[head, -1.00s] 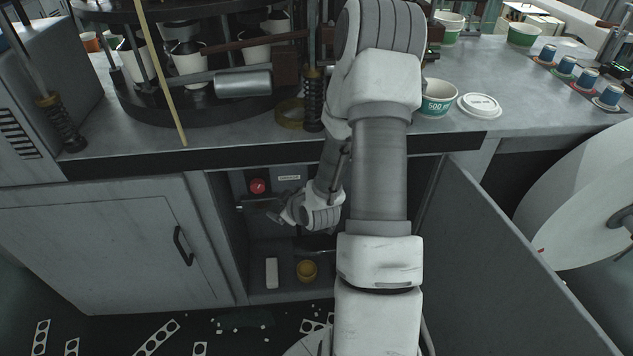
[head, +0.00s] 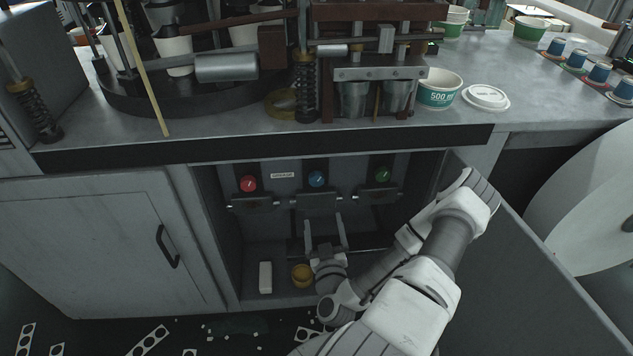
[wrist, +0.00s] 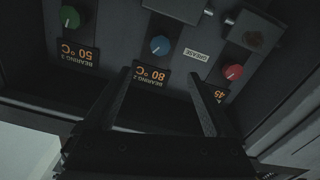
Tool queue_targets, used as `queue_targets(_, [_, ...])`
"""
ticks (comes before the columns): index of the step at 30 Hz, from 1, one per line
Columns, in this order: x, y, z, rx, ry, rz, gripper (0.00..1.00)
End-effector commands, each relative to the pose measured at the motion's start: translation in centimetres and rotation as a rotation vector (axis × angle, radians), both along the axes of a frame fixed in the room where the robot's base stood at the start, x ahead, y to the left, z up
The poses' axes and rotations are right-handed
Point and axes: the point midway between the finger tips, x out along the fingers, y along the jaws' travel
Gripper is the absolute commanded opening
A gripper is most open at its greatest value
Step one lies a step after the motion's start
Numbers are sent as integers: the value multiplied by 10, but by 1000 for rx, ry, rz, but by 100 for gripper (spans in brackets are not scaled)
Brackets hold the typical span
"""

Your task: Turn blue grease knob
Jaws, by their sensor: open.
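The blue grease knob (head: 317,179) is on the back panel inside the open cabinet, between a red knob (head: 248,183) and a green knob (head: 382,174). A GREASE label (head: 283,175) is to its left. My gripper (head: 325,218) is open and empty, below and apart from the blue knob, its fingers pointing up into the cabinet. In the wrist view the picture is turned: the blue knob (wrist: 160,45) lies beyond and between the two fingers (wrist: 160,95), above a BEARING-2 80 °C display (wrist: 152,76).
Small hinged shelves stick out below the knobs. A white block (head: 265,277) and a yellow round container (head: 302,274) stand on the cabinet floor. The open cabinet door (head: 530,265) is at the right. The countertop edge (head: 260,150) overhangs the opening.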

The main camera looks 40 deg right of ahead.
Motion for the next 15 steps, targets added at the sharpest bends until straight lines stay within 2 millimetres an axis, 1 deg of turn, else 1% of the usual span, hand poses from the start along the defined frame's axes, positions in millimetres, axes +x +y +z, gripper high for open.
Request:
queue_targets(5, [18, -12, 1, -3, -3, -2, 89])
queue_targets(15, [81, -51, -1, -2, -3, 0, 89])
